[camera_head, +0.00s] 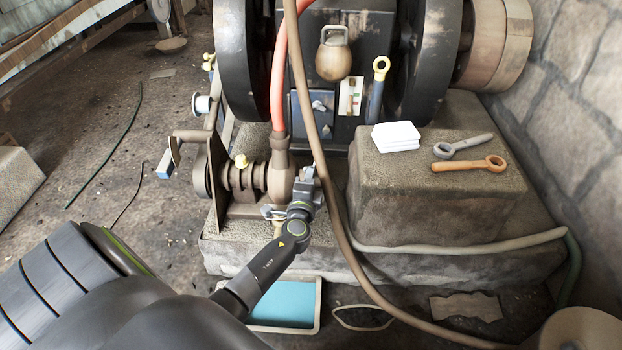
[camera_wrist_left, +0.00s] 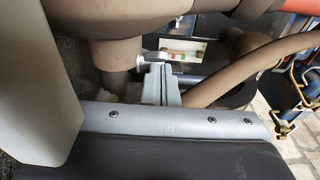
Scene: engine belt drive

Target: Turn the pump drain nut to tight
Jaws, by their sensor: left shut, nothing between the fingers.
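The brown pump (camera_head: 262,180) sits low at the front of the engine, with a red hose (camera_head: 279,80) rising from it. A small pale metal fitting (camera_head: 272,212) shows under the pump, partly behind my arm; I cannot tell whether it is the drain nut. My left gripper (camera_head: 307,178) is shut and empty, just right of the pump body. In the left wrist view its closed fingers (camera_wrist_left: 161,82) are beside the brown pump casting (camera_wrist_left: 117,50). A small silvery piece (camera_wrist_left: 149,59) shows by the fingertips; contact is unclear. My right gripper is out of view.
A long brown hose (camera_head: 322,150) hangs close to the right of my left gripper. A blue tray (camera_head: 318,305) lies on the floor below. The left floor is mostly clear.

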